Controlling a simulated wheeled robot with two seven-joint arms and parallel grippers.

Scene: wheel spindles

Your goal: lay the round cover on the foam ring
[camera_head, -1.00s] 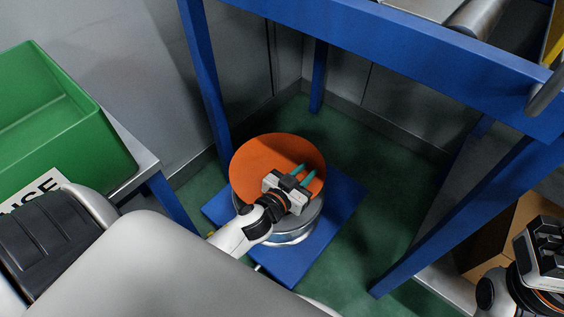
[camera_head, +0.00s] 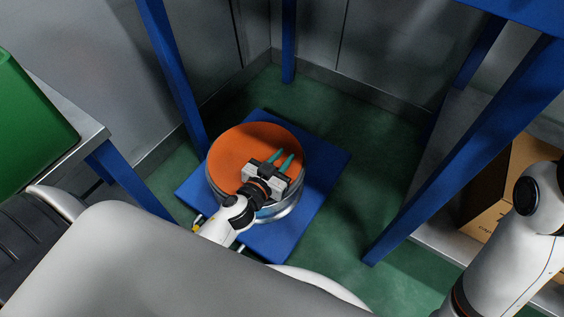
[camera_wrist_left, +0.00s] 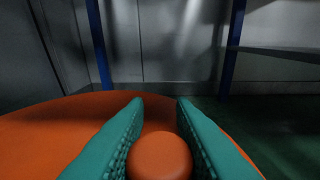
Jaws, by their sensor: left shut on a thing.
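The round orange cover (camera_head: 238,148) lies over a silvery round body (camera_head: 275,211) that stands on a blue platform (camera_head: 318,172). My left gripper (camera_head: 284,162), with green fingers, reaches over the cover's right part. In the left wrist view its fingers are shut on the cover's orange knob (camera_wrist_left: 160,156), with the cover's disc (camera_wrist_left: 60,125) spreading out below. The foam ring cannot be made out; the cover may hide it. I cannot tell whether the cover touches what is below it. My right gripper is out of view; only my right arm shows at the right.
Blue frame legs (camera_head: 172,75) stand behind and at the right (camera_head: 440,165). A green bin (camera_head: 30,130) is on a table at the left. A cardboard box (camera_head: 510,190) sits on a shelf at the right. Green floor (camera_head: 385,140) is free right of the platform.

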